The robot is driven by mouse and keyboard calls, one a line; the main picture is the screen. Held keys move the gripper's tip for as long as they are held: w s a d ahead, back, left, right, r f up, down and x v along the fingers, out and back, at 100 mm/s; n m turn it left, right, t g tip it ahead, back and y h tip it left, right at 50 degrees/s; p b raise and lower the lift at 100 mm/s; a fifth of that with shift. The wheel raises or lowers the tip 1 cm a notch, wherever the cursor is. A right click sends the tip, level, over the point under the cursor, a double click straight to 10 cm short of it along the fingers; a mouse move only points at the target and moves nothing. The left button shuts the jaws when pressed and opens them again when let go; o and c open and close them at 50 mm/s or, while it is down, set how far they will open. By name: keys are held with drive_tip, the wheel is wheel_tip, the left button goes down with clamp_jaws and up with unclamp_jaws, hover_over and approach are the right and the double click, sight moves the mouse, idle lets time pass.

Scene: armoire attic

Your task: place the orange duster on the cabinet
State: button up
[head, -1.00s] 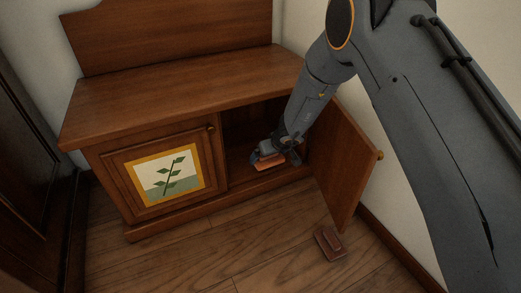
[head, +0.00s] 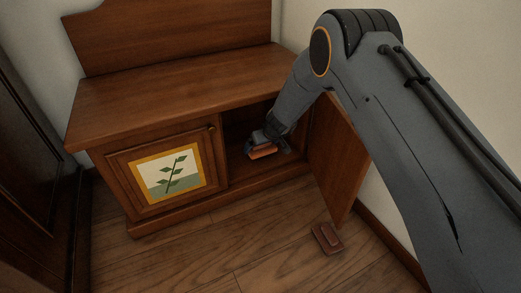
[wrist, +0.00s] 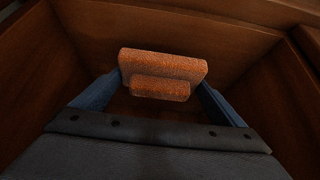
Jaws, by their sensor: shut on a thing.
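The orange duster (head: 263,152) is a small block with a narrower raised handle, inside the open right compartment of the wooden cabinet (head: 165,92). It also shows in the wrist view (wrist: 163,68), between the two fingers. My gripper (head: 266,148) is shut on the duster, and its fingers also show on both sides of it in the wrist view (wrist: 162,90). The duster is near the compartment floor; I cannot tell whether it touches. The cabinet's flat top is bare.
The right cabinet door (head: 337,165) stands open beside my arm. The left door (head: 166,172), with a plant picture, is closed. A reddish-brown block (head: 326,238) lies on the floor below the open door. A dark wooden piece (head: 35,150) stands at the left.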

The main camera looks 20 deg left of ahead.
sight(263, 146)
drive_tip(key=shift+w+a, duration=0.3)
drive_tip(key=shift+f+b, duration=1.35)
drive_tip(key=shift+f, duration=0.2)
drive_tip(key=shift+f+b, duration=0.25)
drive_tip(key=shift+b, duration=0.15)
drive_tip(key=o, duration=0.7)
drive_tip(key=shift+c, duration=0.2)
drive_tip(key=shift+o, duration=0.3)
drive_tip(key=shift+p, duration=0.35)
drive_tip(key=shift+s+d+r+p, duration=0.1)
drive_tip(key=shift+d+r+p, duration=0.05)
drive_tip(key=shift+r+p, duration=0.2)
drive_tip(key=p+v, duration=0.2)
drive_tip(key=v, duration=0.3)
drive_tip(key=shift+r, duration=0.35)
drive_tip(key=shift+v, duration=0.8)
